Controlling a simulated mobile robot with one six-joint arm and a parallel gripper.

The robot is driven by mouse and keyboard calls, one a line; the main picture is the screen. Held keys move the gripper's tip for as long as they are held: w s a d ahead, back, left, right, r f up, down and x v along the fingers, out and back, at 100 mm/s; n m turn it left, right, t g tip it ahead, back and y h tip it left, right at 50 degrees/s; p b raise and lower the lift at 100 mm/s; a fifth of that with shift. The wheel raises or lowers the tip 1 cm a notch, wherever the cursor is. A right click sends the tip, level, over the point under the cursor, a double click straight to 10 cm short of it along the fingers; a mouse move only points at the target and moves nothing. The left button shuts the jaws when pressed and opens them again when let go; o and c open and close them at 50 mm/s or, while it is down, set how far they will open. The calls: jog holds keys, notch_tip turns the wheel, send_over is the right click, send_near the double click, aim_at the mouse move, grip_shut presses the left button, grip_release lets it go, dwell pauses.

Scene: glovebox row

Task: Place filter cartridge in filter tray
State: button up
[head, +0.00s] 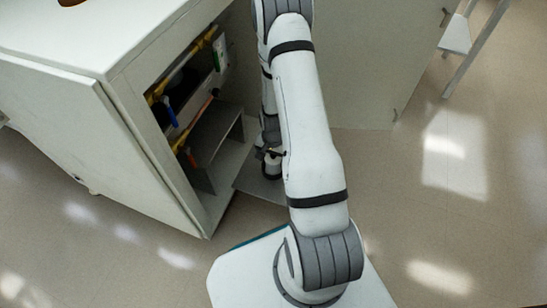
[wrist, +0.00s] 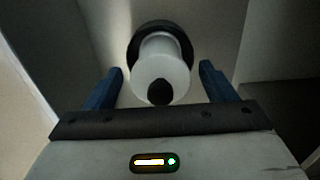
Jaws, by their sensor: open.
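A white round piece with a black knob on its end and a wide dark ring behind it, apparently the filter cartridge (wrist: 172,72), is in the middle of the wrist view. My gripper (wrist: 160,78) is open, with one blue finger on each side of the white piece. A gap shows on both sides, so the fingers do not appear to touch it. In the head view my gripper (head: 268,153) is small and partly hidden behind my arm, low beside the open cabinet. I cannot make out a filter tray in either view.
A white cabinet (head: 150,150) stands open on the left, with yellow, orange and blue items on its inner wall. A grey shelf (head: 215,140) is inside it. A large pale panel (head: 370,70) stands behind my arm. The floor (head: 450,200) at the right is clear.

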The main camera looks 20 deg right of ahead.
jog(key=s+a+r+n+p, duration=0.2)
jog(key=r, duration=1.2)
jog(key=s+a+r+n+p, duration=0.1)
jog(key=a+r+n+p, duration=0.15)
jog(key=r, duration=1.25)
jog(key=s+a+r+n, duration=0.2)
jog(key=s+r, duration=0.4)
jog(key=s+a+r+n+t, duration=0.1)
jog(key=s+a+r+n, duration=0.1)
jog(key=s+r, duration=0.4)
jog(key=shift+s+a+r, duration=0.4)
jog(key=shift+s+a, duration=0.05)
jog(key=shift+s, duration=0.2)
jog(key=shift+n, duration=0.25)
